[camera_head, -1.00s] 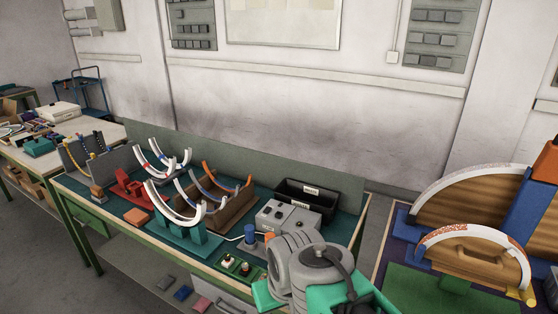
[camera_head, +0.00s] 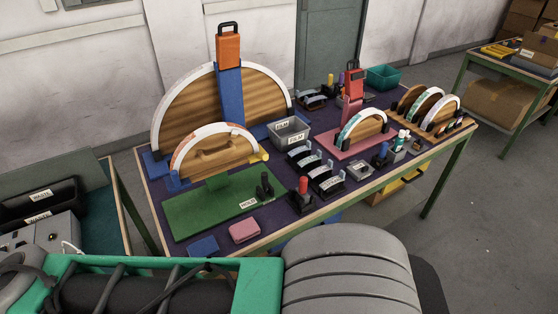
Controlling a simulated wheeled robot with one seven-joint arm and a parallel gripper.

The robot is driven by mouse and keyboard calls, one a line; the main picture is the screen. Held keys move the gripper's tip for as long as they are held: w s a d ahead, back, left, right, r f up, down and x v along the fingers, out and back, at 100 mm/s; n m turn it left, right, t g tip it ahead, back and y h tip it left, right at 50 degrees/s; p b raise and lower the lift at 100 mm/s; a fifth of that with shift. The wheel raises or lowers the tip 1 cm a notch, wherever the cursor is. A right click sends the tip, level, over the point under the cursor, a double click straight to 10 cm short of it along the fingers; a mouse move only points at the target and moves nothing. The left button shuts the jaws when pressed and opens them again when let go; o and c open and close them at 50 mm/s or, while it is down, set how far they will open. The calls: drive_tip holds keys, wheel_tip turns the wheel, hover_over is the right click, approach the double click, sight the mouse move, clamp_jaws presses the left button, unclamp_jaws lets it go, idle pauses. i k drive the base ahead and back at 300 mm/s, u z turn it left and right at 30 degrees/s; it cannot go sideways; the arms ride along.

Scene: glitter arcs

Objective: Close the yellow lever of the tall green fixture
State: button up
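The green fixture (camera_head: 190,215) stands at the left front of the purple-topped table, with a flat green base plate and a wooden arch form (camera_head: 212,160). A white and rust-speckled arc (camera_head: 205,133) lies over the form. A yellow lever (camera_head: 258,157) sticks out beside the arc's right foot; I cannot tell its exact angle. A black handle (camera_head: 265,188) stands on the plate. My green and grey arm links cross the bottom of the view, well in front of the table. My gripper is not visible.
Behind is a larger wooden arch with a blue post (camera_head: 230,95) and orange clamp head (camera_head: 229,50). A grey bin (camera_head: 288,131), black stands and a pink-based fixture (camera_head: 352,140) are to the right. Blue and pink blocks (camera_head: 244,231) lie at the front edge.

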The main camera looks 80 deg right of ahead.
sight(260, 156)
drive_tip(key=z, duration=2.75)
